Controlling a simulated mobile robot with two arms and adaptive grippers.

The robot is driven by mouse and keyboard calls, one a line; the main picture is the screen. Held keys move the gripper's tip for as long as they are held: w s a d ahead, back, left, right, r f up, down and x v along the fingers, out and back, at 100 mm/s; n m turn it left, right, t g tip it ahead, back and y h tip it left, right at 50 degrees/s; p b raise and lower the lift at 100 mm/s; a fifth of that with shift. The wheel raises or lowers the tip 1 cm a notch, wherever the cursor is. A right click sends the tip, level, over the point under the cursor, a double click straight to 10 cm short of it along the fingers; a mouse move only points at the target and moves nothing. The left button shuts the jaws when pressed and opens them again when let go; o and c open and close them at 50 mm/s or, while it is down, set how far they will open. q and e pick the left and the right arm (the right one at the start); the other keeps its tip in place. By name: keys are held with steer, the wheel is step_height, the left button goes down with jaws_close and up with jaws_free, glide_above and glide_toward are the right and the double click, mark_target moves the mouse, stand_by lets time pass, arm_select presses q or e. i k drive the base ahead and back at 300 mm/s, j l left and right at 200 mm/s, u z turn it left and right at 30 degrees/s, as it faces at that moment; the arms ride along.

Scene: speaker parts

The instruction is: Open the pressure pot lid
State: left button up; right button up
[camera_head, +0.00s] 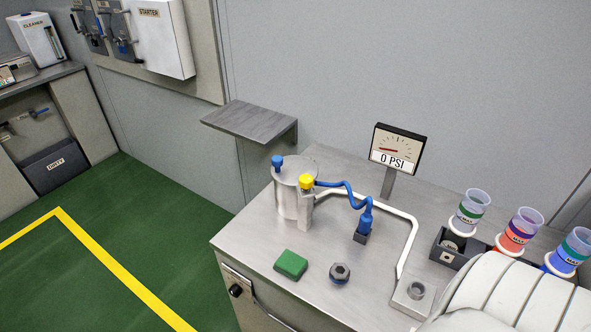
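The pressure pot (289,205) is a silver metal cylinder standing upright at the back left of the metal table. Its lid (297,170) sits on top and looks closed. A blue knob (277,161) is at the lid's left edge. A yellow knob (306,181) is at the front right of the pot, on a grey upright piece. A blue hose (345,187) runs from beside the yellow knob to a blue nozzle (365,219). Neither of my grippers is in view. A white ribbed arm link, which looks like mine, shows at the lower right.
The metal table (258,245) holds a green block (291,264), a dark hex part (340,272) and a grey socket block (412,294). A gauge (397,147) reads 0 PSI. Cups (470,212) stand at the right. A shelf (250,120) juts from the wall behind.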

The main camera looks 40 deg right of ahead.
mark_target(286, 171)
steer(key=z, duration=0.45)
steer(key=i+z, duration=0.15)
steer(key=z, duration=0.25)
steer(key=i+z, duration=0.15)
steer(key=z, duration=0.3)
steer(key=i+j+z, duration=0.1)
steer(key=z, duration=0.3)
steer(key=i, duration=0.05)
